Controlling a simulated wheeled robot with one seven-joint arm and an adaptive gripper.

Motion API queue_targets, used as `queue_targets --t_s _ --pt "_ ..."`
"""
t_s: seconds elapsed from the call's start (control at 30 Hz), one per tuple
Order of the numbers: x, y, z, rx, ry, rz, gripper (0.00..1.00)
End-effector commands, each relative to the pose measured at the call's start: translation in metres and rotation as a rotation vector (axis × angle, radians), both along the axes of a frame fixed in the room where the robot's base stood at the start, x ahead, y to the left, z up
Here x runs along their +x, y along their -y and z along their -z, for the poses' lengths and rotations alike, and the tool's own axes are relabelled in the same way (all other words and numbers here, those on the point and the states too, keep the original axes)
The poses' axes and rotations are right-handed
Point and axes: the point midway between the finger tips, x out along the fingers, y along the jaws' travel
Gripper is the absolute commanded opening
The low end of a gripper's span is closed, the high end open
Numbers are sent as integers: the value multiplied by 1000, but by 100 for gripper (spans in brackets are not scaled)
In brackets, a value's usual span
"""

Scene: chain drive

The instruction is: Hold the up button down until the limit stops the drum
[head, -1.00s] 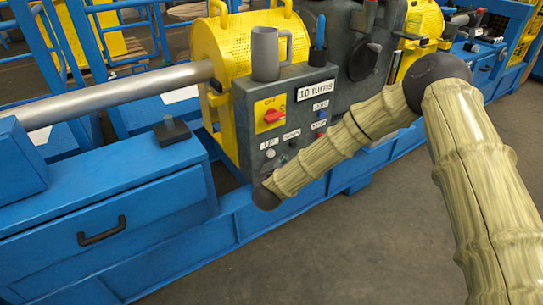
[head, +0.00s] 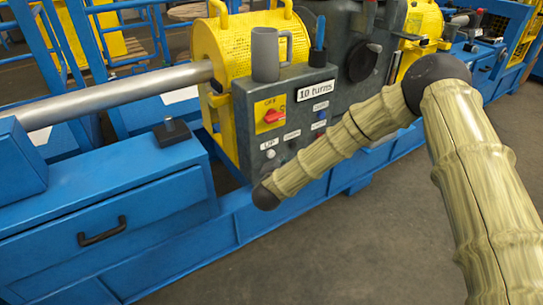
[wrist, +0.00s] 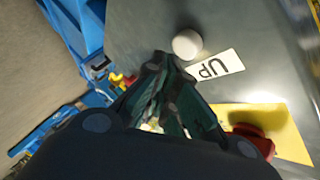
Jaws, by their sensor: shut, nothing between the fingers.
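The up button is a round white button (wrist: 187,44) on the grey control panel, beside a white label (wrist: 216,66) reading "UP" in the wrist view. In the head view the white button (head: 271,154) sits low on the panel's left side. My gripper (wrist: 165,75) is shut and empty, its fingertips close to the button in the wrist view. I cannot tell whether they touch it. In the head view my gripper is hidden behind my arm. A plate on the panel (head: 316,92) reads "10 turns".
A red switch on a yellow plate (head: 273,116) is above the button. A grey mug (head: 265,55) and a blue-handled tool (head: 318,45) stand on top of the box. A yellow guard (head: 215,45) and a metal shaft (head: 120,92) are at left.

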Motion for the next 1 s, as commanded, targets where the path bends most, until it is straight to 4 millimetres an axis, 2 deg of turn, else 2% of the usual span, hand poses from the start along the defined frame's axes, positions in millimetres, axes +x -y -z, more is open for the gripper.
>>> queue_targets --t_s 1.0 --pt "8 -5 0 0 0 0 0"
